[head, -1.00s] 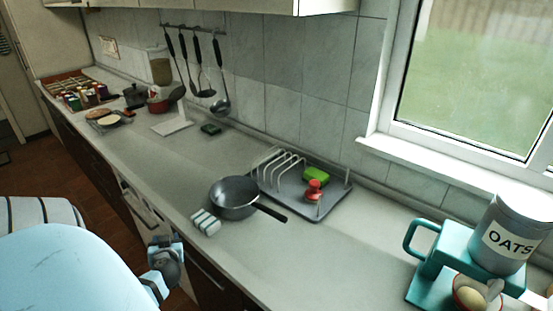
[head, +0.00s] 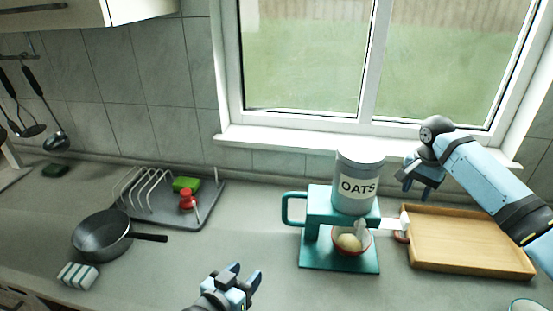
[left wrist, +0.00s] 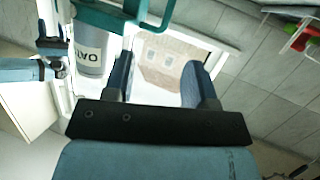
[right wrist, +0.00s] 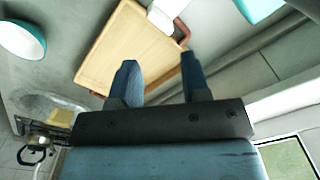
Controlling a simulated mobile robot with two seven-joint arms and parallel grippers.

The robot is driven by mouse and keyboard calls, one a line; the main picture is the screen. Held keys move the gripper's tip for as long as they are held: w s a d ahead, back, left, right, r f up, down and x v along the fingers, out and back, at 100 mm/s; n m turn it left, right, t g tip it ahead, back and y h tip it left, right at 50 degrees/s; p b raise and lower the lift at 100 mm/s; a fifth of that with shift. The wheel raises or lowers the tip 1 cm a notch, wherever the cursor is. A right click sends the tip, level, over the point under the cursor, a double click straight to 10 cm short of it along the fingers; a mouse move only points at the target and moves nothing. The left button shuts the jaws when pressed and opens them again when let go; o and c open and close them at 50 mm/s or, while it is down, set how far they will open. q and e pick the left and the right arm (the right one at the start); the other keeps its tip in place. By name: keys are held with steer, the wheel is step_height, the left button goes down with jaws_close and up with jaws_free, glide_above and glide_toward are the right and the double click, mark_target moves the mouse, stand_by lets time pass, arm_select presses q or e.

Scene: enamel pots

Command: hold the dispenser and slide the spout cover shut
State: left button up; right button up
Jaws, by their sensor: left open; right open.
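The dispenser is a grey jar (head: 358,185) marked OATS on a teal stand (head: 340,260) with a loop handle (head: 291,209) on its left. The jar and handle also show in the left wrist view (left wrist: 88,52). A red-rimmed bowl (head: 350,243) with pale contents sits under the jar. My left gripper (head: 244,274) is open and empty, front-left of the stand. My right gripper (head: 413,184) is open and empty, right of the jar.
A wooden tray (head: 470,245) lies right of the dispenser, under my right arm. A dish rack (head: 205,212), a pan (head: 100,237) and a striped sponge (head: 78,275) stand to the left. The window sill runs behind. Counter left of the handle is clear.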

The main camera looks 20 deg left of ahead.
steer(key=shift+w+a, duration=0.1)
arm_select(q)
steer(key=w+d+r+m+g+h, duration=0.2)
steer(key=w+d+r+m+h, duration=0.5)
steer(key=w+r+h, duration=0.15)
steer(key=w+d+r+m+g+h, duration=0.2)
steer(key=w+d+r+m+h, duration=0.5)
steer(key=r, duration=0.3)
steer(key=w+a+r+m+g+y, duration=0.1)
steer(key=w+a+r+g+y, duration=0.4)
steer(key=w+a, duration=0.15)
steer(key=w+a+r+g+y, duration=0.5)
steer(key=w+y, duration=0.1)
steer(key=w, duration=0.2)
steer(key=s+d+f+y, duration=0.1)
steer(key=f, duration=0.8)
steer(key=s+d+f+g+y, duration=0.1)
steer(key=f, duration=0.8)
steer(key=s+d+f+g+y, duration=0.1)
steer(key=d+f, duration=0.1)
steer(key=f, duration=0.7)
steer(key=shift+d+f, duration=0.1)
steer(key=shift+f, duration=0.3)
